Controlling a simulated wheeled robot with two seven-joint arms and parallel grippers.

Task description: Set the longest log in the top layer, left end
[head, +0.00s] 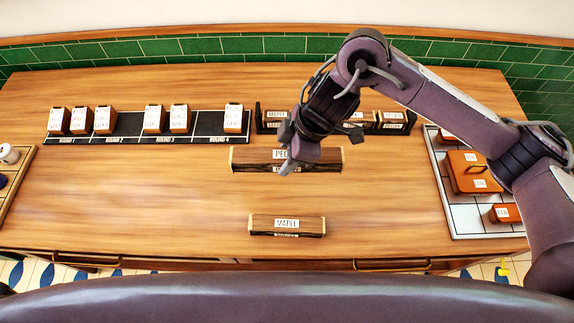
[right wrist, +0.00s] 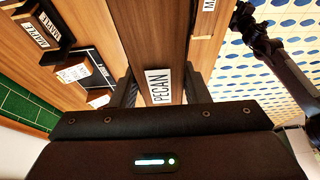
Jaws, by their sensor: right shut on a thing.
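My right gripper (head: 290,163) is shut across the middle of a long brown log labelled PECAN (head: 245,158) near the table's centre. The same PECAN log runs away between the fingers in the right wrist view (right wrist: 150,45). I cannot tell whether it touches the table. A shorter MAPLE log (head: 262,223) lies on the table in front of it. Behind, a dark rack (head: 258,118) with end posts holds labelled logs, with MAPLE at its left (head: 276,115) and another at its right (head: 393,116). My right arm hides the rack's middle. A dark arm end, perhaps my left gripper (right wrist: 246,20), is indistinct.
A black strip marked in rounds (head: 130,125) stands left of the rack with several labelled wooden blocks. A white gridded tray (head: 462,225) with orange-brown boxes is at the right. A wooden tray (head: 18,175) is at the far left. The table's left middle is clear.

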